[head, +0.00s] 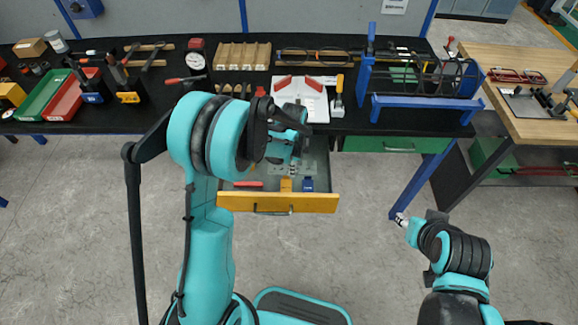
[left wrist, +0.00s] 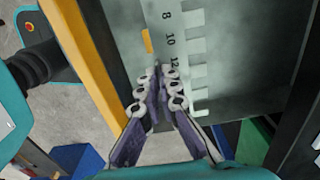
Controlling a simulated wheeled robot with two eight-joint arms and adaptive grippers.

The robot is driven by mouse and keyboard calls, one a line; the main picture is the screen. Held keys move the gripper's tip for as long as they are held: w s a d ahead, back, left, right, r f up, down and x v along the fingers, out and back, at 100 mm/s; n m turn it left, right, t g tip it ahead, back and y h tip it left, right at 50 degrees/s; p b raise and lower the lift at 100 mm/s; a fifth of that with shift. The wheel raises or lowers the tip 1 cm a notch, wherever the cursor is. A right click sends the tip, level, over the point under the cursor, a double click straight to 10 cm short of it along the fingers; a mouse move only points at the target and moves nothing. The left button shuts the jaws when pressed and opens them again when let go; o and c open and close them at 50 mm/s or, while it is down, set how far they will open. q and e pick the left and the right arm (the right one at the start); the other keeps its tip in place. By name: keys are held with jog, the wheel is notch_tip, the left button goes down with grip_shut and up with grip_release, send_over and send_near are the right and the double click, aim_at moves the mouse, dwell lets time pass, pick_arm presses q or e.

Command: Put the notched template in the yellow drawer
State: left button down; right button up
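The notched template (left wrist: 180,50) is a pale grey strip marked 8, 10 and 12, with square notches along its right edge in the left wrist view. It shows over the grey floor of the yellow drawer (head: 277,203), which is pulled out; its yellow front (left wrist: 85,45) is at left in the wrist view. My left gripper (left wrist: 161,76) has its purple-padded fingers close together, overlapping the template's left edge near the 12. Whether they pinch it is unclear. In the head view my left arm partly hides the drawer. My right gripper (head: 402,220) is small, apart from the drawer, over the floor.
The drawer also holds a red piece (head: 243,184), a yellow piece (head: 286,185) and a blue piece (head: 308,185). The black bench (head: 345,120) above carries a blue frame with a rebar cage (head: 425,103). A green drawer (head: 385,145) is to the right.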

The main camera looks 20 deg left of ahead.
pick_arm(q)
jog(key=w+f, duration=0.1)
jog(key=w, duration=0.1)
jog(key=w+a+f+b, duration=0.1)
jog(key=w+f, duration=0.1)
jog(key=w, duration=0.1)
jog(key=w+f+b, duration=0.1)
jog(key=w+f, duration=0.1)
jog(key=shift+w+a, duration=0.15)
jog(key=shift+w, duration=0.2)
jog(key=shift+w+f, duration=0.1)
jog(key=shift+w, duration=0.05)
jog(key=shift+f+b, duration=0.75)
jog(key=shift+f, duration=1.15)
jog(key=shift+f, duration=0.15)
jog(key=c, duration=1.7)
grip_release()
